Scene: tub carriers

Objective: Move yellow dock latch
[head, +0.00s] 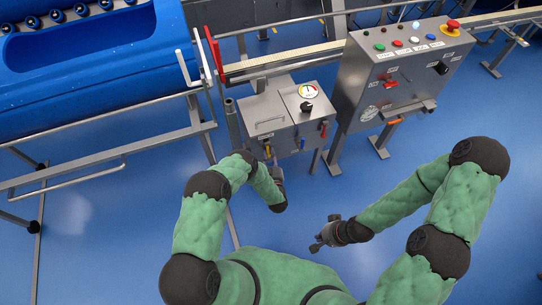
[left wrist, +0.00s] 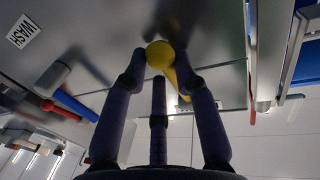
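The yellow dock latch (left wrist: 160,55) shows in the left wrist view as a round knob on a short stem, against the underside or face of a grey box. In the head view a small yellow piece (head: 267,150) shows on the front of the grey dial box. My left gripper (head: 279,168) is close in front of it. In the left wrist view its fingers (left wrist: 164,68) stand apart, with the knob between or just beyond the tips; contact cannot be told. The right finger hides part of the stem. My right gripper (head: 318,238) is low, away from the boxes.
The grey dial box (head: 265,128) also has red and blue handles (head: 323,129). To its right stands a grey control panel (head: 395,70) with buttons. A blue tub (head: 90,70) and metal rails fill the left.

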